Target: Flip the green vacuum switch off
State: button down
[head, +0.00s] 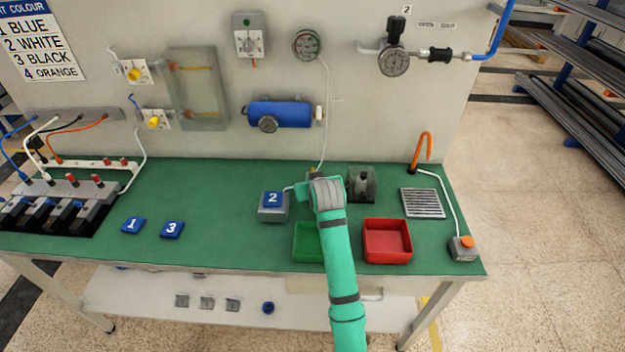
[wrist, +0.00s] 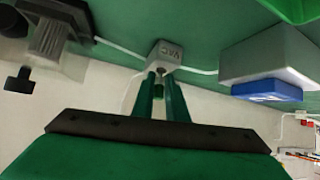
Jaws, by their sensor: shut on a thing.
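The grey vacuum switch box (wrist: 165,55), marked VAC, shows upside down in the wrist view. A small green switch lever (wrist: 158,87) stands out from it. My gripper (wrist: 162,84) has its two green fingers at the box, one on each side of the lever, and is shut on it. In the head view my gripper (head: 314,180) is at the back of the green bench, and my arm and wrist hide most of the box. I cannot make out the lever's exact position.
A grey block with the blue 2 tag (head: 272,199) stands left of my gripper. A dark pump (head: 361,184) stands close on its right. A green tray (head: 306,242) and a red tray (head: 388,241) lie in front. A gauge hose hangs behind the gripper.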

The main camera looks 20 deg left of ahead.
jog(key=shift+s+d+f+t, duration=0.1)
jog(key=shift+t, duration=0.4)
jog(key=c, duration=2)
grip_release()
jog(key=shift+s, duration=0.1)
jog(key=v, duration=1)
jog(key=shift+s+d, duration=0.25)
jog(key=shift+d, duration=0.05)
